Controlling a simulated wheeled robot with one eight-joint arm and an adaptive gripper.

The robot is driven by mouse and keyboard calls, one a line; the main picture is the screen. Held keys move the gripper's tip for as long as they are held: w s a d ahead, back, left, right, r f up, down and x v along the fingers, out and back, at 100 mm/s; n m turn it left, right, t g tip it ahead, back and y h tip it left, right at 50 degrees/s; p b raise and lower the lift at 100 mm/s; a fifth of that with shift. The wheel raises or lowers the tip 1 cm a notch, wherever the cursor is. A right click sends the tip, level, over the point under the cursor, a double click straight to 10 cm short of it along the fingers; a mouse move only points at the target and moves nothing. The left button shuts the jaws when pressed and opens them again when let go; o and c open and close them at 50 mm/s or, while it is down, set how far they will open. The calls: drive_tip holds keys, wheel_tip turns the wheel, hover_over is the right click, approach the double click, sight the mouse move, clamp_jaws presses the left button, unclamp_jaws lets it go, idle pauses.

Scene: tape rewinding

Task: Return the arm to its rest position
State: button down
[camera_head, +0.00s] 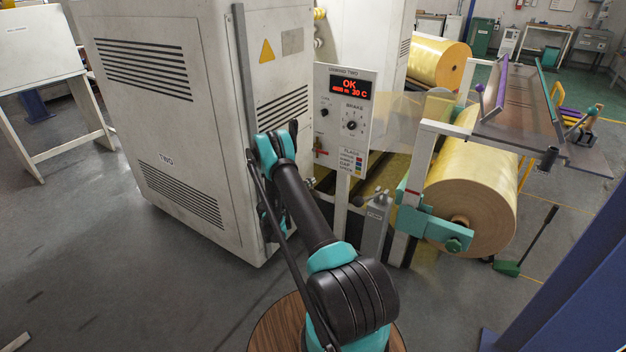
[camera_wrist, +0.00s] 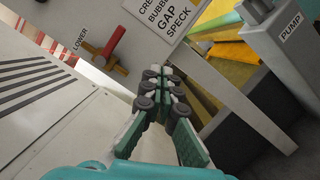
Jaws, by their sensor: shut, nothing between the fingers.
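My arm rises from a round wooden base in the head view and bends at a teal joint in front of the white cabinet marked TWO (camera_head: 165,110). My gripper (camera_wrist: 165,75) shows in the wrist view with its green fingers together and nothing between them. It points toward the lower edge of the white control panel (camera_head: 345,115), apart from it as far as I can tell. In the head view the gripper is mostly hidden behind my own arm.
A red lever marked LOWER (camera_wrist: 105,50) is left of my fingers. The grey PUMP post (camera_head: 376,225) stands right of my arm. A large yellow film roll (camera_head: 470,190) sits in a white frame further right. A blue beam (camera_head: 570,290) is at lower right.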

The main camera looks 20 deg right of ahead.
drive_tip(key=shift+r, duration=0.1)
idle(0.4)
drive_tip(key=s+r+m+g+y, duration=0.2)
drive_tip(key=s+r+m+y, duration=0.15)
drive_tip(key=r, duration=0.65)
drive_tip(key=s+a+r+m+g+y, duration=0.1)
drive_tip(key=s+a+r+m+y, duration=0.1)
drive_tip(key=s+r+y, duration=0.6)
drive_tip(key=s+a+m+y, duration=0.1)
drive_tip(key=s+a, duration=0.4)
drive_tip(key=s, duration=0.6)
drive_tip(key=s+a+m+y, duration=0.2)
drive_tip(key=s+a, duration=0.3)
drive_tip(key=s, duration=0.6)
drive_tip(key=s+a+m+g+y, duration=0.1)
drive_tip(key=s+a+y, duration=0.2)
drive_tip(key=s, duration=0.8)
drive_tip(key=shift+s+a+f, duration=0.3)
drive_tip(key=shift+s+a, duration=0.1)
drive_tip(key=shift+a, duration=0.75)
drive_tip(key=shift+m, duration=0.25)
